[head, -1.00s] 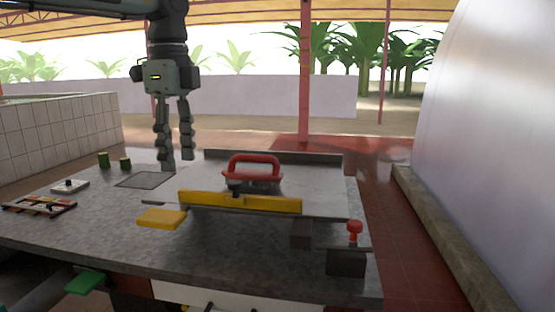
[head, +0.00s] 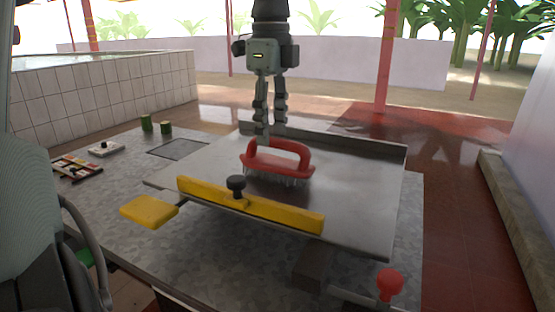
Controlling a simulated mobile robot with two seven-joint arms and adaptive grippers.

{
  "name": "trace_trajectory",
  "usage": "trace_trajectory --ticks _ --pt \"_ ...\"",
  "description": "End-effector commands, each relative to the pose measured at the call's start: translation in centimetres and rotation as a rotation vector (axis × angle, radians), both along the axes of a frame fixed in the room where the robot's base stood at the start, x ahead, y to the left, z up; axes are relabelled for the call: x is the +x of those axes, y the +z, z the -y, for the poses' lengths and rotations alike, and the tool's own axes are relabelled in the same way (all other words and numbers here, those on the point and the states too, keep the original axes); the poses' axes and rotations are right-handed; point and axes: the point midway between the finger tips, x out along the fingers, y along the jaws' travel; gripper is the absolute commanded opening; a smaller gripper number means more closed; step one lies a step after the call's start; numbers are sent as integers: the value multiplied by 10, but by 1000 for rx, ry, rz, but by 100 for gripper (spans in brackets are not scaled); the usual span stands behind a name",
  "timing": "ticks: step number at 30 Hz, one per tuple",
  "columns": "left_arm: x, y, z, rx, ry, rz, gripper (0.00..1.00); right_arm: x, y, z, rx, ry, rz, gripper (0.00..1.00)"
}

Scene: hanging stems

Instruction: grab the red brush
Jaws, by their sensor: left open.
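The red brush (head: 276,162) has a looped red handle and pale bristles pointing down. It stands on the grey metal plate (head: 350,212) in the middle of the table. My left gripper (head: 268,140) points straight down, with its fingers apart and nothing between them. In the picture its fingertips are just above and behind the brush's handle, near its left part. I cannot tell whether a finger touches the handle. My right gripper does not show.
A yellow bar (head: 250,206) with a black knob lies across the plate's front. A yellow block (head: 149,211) is left of it. A red knob (head: 389,283) stands front right. Green cylinders (head: 146,123) and a small tray (head: 78,168) are on the left.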

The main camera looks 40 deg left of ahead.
Motion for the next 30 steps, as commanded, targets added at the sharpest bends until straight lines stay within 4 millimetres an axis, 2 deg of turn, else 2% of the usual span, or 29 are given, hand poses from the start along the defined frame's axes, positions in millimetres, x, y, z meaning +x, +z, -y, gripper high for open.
trace_trajectory --ticks 3,7,16,27,30 --pt "3 -19 2 -2 -2 -5 46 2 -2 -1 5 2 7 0" --pt "3 -34 2 -2 -1 -2 46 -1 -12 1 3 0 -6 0" --pt "3 -38 1 0 0 0 45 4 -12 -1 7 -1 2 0" --pt "3 -38 1 0 0 0 0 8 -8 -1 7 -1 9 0" --pt "3 -38 2 0 0 1 0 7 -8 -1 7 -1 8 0"
